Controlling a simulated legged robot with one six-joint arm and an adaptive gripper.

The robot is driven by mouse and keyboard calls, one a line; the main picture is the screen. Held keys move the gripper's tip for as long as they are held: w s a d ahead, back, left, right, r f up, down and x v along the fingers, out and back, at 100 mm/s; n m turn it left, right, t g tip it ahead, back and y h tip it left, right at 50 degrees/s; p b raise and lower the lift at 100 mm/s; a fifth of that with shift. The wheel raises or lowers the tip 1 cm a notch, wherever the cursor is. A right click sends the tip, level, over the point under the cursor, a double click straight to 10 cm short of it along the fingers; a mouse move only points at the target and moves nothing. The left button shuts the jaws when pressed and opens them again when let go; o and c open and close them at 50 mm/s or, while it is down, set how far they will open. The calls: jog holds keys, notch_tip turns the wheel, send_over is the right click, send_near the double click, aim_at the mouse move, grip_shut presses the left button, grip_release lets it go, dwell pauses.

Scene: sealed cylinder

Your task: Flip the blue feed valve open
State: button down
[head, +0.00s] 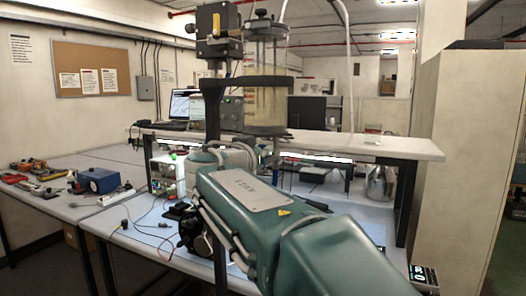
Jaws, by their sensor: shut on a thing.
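My teal arm reaches from the lower right up towards the space under the cylinder. Its pale wrist end shows just below and left of the cylinder's base. My gripper's fingers cannot be seen past the arm, so what they touch is hidden.
A dark post (213,110) carries a black box (218,30) beside the cylinder. A raised white shelf (400,148) runs behind. A blue box (98,180) and tools lie on the left bench. A metal vessel (379,185) stands right. A tall pale cabinet (465,160) bounds the right side.

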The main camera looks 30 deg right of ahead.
jog(key=c, duration=0.6)
grip_release()
jog(key=shift+w+a, duration=0.1)
jog(key=shift+a, duration=0.15)
jog(key=v, duration=1.2)
jog(key=shift+f, duration=0.1)
